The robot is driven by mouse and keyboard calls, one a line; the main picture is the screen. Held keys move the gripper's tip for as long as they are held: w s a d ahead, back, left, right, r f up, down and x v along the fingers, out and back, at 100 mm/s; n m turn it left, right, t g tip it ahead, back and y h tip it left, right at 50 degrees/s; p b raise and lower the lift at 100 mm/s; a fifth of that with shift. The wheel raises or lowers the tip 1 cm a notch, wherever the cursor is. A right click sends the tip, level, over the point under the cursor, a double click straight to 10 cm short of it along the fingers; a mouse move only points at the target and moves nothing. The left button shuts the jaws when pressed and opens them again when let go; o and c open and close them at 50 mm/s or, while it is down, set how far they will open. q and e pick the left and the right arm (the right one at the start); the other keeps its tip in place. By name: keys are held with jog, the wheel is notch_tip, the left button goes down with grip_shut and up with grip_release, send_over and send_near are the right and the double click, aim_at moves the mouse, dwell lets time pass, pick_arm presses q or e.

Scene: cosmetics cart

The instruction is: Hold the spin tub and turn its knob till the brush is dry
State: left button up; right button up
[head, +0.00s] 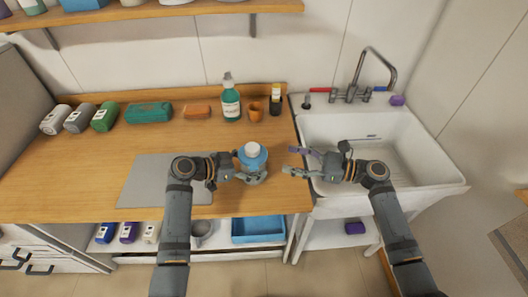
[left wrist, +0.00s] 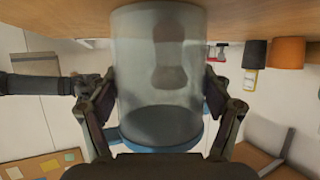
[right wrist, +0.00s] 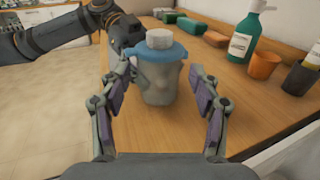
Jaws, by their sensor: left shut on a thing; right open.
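The spin tub (head: 252,163) stands on the wooden counter near its front edge. It has a clear body, a blue lid and a white knob (head: 252,149) on top; the knob also shows in the right wrist view (right wrist: 160,39). My left gripper (head: 251,174) is shut around the clear body (left wrist: 158,95), one finger on each side. A blurred brownish shape, perhaps the brush (left wrist: 170,65), shows through the wall; whether it is wet or dry I cannot tell. My right gripper (head: 289,160) is open and empty, just right of the tub and apart from it.
A grey mat (head: 145,180) lies to the left. The white sink (head: 440,180) is to the right, beyond the counter edge.

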aim_at(259, 151)
jog(key=shift+n+g+y, duration=0.3)
jog(key=shift+n+g, duration=0.3)
jog(key=shift+g, duration=0.1)
jog(key=x, duration=0.7)
jog(key=w+r+x, duration=0.1)
jog(key=x, duration=0.2)
jog(key=shift+a, duration=0.25)
jog(key=c, duration=1.2)
jog(key=shift+s+f+m+t, duration=0.1)
jog(key=shift+m+t, duration=0.6)
jog(key=shift+t, duration=0.2)
jog(key=m+t+h, duration=0.1)
jog(key=t, duration=0.1)
jog(key=m+t+h, duration=0.2)
jog(key=shift+s+a+t, duration=0.15)
jog(key=shift+s+t, duration=0.05)
jog(key=shift+t, duration=0.1)
jog(key=shift+w, duration=0.1)
